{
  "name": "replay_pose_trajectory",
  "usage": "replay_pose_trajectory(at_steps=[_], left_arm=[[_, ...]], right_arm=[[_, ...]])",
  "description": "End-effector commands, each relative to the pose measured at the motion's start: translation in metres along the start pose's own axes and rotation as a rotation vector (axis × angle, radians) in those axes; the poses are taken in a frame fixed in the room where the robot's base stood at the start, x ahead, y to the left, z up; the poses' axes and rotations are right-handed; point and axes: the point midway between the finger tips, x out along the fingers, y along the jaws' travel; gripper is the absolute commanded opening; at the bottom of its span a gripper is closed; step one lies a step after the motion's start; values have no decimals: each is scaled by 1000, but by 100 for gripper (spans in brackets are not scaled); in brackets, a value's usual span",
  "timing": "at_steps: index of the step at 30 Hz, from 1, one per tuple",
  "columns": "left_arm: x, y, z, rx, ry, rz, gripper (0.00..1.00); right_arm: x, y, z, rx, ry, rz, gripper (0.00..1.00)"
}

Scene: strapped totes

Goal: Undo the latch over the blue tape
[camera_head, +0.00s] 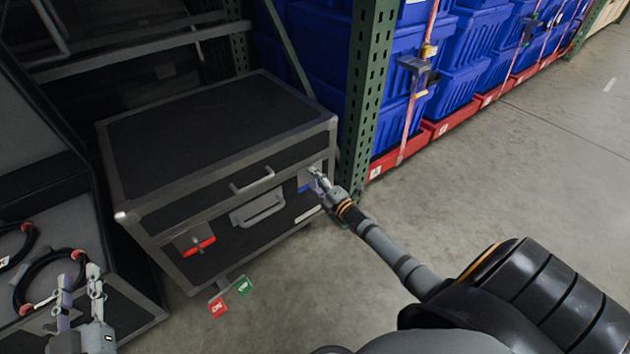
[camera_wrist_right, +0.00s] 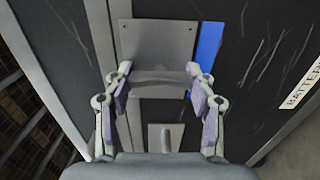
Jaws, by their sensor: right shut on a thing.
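A black case (camera_head: 215,130) with grey metal edging stands on the floor. On its front right is a grey metal latch (camera_wrist_right: 158,42) with a strip of blue tape (camera_wrist_right: 208,45) showing beside it; the tape (camera_head: 304,188) also shows in the head view. My right gripper (camera_head: 318,176) is at this latch, with its fingers (camera_wrist_right: 160,76) shut on the latch's cross bar. The fingers partly hide the latch in the head view. My left gripper (camera_head: 84,264) is low at the left, open and empty, away from the case front.
Another latch with a red piece (camera_head: 198,246) is on the case's front left. A handle (camera_head: 258,208) sits between the latches. Red and green tags (camera_head: 218,308) show below. An open case with coiled cables (camera_head: 45,275) is at left; a green rack post (camera_head: 366,90) stands behind right.

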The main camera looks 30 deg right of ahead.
Motion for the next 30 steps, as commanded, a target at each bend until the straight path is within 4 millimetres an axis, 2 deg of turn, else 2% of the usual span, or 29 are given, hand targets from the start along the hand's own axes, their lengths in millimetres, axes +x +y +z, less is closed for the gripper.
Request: replay_pose_trajectory(at_steps=[5, 6, 11, 20, 23, 26, 30], left_arm=[[1, 0, -1, 0, 4, 0, 32], [1, 0, -1, 0, 4, 0, 32], [1, 0, -1, 0, 3, 0, 32], [-2, 0, 3, 0, -8, 1, 32], [-2, 0, 2, 1, -7, 1, 32], [-2, 0, 2, 1, -6, 1, 32], [-1, 0, 2, 0, -5, 1, 32]], right_arm=[[-1, -2, 0, -2, 0, -3, 24], [-1, -2, 0, -2, 0, -3, 57], [0, -1, 0, -1, 0, -2, 79], [0, 0, 0, 0, 0, -1, 79], [-7, -1, 0, 0, 0, -2, 79], [-25, -2, 0, -1, 2, -5, 79], [-61, -2, 0, -1, 3, -6, 79]])
